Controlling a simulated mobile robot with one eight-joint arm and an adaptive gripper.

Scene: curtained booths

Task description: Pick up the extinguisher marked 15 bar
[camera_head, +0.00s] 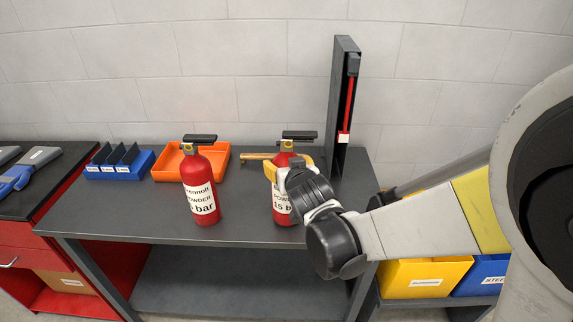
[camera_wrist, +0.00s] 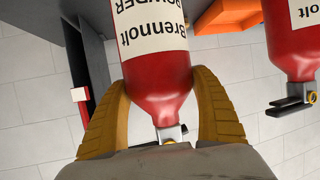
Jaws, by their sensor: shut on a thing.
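Two red extinguishers with white labels stand upright on the dark grey table (camera_head: 150,226). The right extinguisher (camera_head: 283,218) has a label partly hidden by my wrist; "15 b" can be read on it. My gripper (camera_head: 287,167) is at the upper part of this right extinguisher. In the wrist view the yellow fingers (camera_wrist: 162,100) are shut around its shoulder, one on each side, just below the valve. The left extinguisher (camera_head: 200,183) stands apart, its label showing "bar" with the number partly cut off by the curve; it also shows in the wrist view (camera_wrist: 290,45).
An orange tray (camera_head: 163,174) and a blue divided bin (camera_head: 103,173) sit at the table's back left. A tall grey stand (camera_head: 338,110) with a red strip rises behind the right extinguisher. A brass-coloured piece (camera_head: 246,156) lies left of it. Yellow (camera_head: 425,270) and blue bins stand lower right.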

